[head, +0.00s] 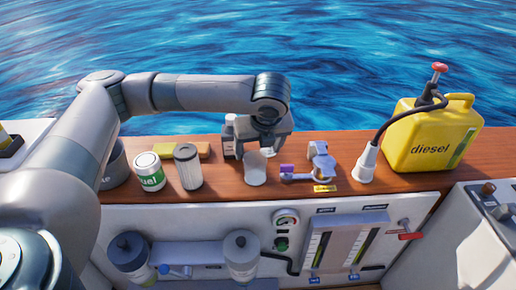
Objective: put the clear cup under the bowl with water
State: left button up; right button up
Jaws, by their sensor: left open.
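A pale, translucent cup (254,170) stands upright on the wooden ledge, near its front edge. My left gripper (256,151) is open, pointing down at the top of the cup from behind. I cannot tell whether its fingers touch the cup. Below the ledge, two capped filter units are mounted on the hatch: one at the left (130,255) and one nearer the middle (241,258). Their lower parts are cut off or unclear, so I cannot tell which bowl holds water. My right gripper is not in view.
Left of the cup stand a pleated filter (188,168) and a green-white can (149,172), with a yellow-orange block (182,149) behind. At right are a purple-ended metal part (312,168), a white funnel (367,164) and a yellow diesel can (430,138). Gauges (345,245) sit below.

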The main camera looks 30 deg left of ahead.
pick_arm(q)
jog(key=d+f, duration=0.2)
jog(key=s+d+f+h, duration=0.1)
jog(key=d+f, duration=0.1)
jog(key=d, duration=0.1)
jog(key=d+f+n+h, duration=0.1)
jog(key=d+f, duration=0.1)
jog(key=d, duration=0.1)
jog(key=shift+s+d+f, duration=0.2)
jog(key=shift+s+f, duration=0.1)
jog(key=shift+s, duration=0.05)
jog(key=s+d+f+n+h, duration=0.5)
jog(key=s+d+f+n, duration=0.45)
jog(key=d+f, duration=0.3)
jog(key=s+a+f+n+y, duration=0.2)
jog(key=s+a+f+n, duration=0.8)
jog(key=s+f+n, duration=0.35)
jog(key=s+a+f, duration=0.1)
jog(key=s+f, duration=0.3)
jog(key=f, duration=0.9)
jog(key=s+a+f+n+y, duration=0.1)
jog(key=s+f, duration=0.3)
jog(key=f, duration=1)
jog(key=shift+s+a+f, duration=0.15)
jog(key=shift+s+a, duration=0.25)
jog(key=shift+a, duration=0.2)
